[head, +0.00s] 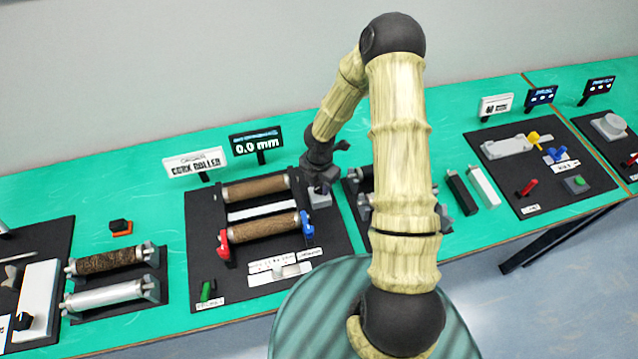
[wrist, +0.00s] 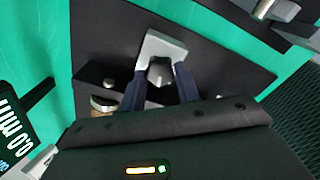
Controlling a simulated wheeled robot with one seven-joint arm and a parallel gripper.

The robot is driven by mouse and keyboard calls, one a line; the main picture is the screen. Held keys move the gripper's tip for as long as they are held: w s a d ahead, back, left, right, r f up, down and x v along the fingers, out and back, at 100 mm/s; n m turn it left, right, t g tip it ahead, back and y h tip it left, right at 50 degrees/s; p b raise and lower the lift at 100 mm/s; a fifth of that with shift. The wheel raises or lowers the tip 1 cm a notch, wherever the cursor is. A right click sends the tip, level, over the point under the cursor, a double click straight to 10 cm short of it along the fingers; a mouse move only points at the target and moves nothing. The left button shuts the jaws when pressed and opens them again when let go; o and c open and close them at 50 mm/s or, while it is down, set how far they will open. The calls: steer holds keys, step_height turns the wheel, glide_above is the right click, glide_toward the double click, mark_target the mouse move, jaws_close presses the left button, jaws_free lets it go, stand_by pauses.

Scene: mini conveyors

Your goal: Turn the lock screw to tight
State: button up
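A dark grey knob (wrist: 160,72), which looks like the lock screw, stands on a light grey block (wrist: 163,45) in the wrist view. In the head view the grey block (head: 320,198) is at the upper right of the black cork-roller board (head: 208,292), and my gripper hides most of the knob. My gripper (head: 319,186) points down just above it. In the wrist view my gripper's (wrist: 161,80) two dark blue fingers stand apart, one on each side of the knob, with small gaps showing. I cannot read whether the knob is tight.
The display (head: 257,142) reads 0.0 mm. Two brown rollers, the upper roller (head: 255,188) and the lower roller (head: 264,227), lie left of my gripper. A red bracket (head: 223,246) and a blue bracket (head: 307,226) flank the lower one. Another black board (head: 357,190) stands close right.

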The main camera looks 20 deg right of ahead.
steer(key=shift+c, duration=1.2)
steer(key=shift+m, duration=0.3)
steer(key=m+b, duration=0.2)
steer(key=m, duration=0.3)
steer(key=m+b, duration=0.1)
steer(key=m, duration=0.2)
steer(key=shift+m, duration=0.3)
steer(key=m+b, duration=0.1)
steer(key=m, duration=0.2)
steer(key=shift+w+m, duration=0.1)
steer(key=shift+m, duration=0.2)
steer(key=m+b, duration=0.1)
steer(key=m, duration=0.3)
steer(key=m+b, duration=0.1)
steer(key=m, duration=0.3)
steer(key=shift+m, duration=0.3)
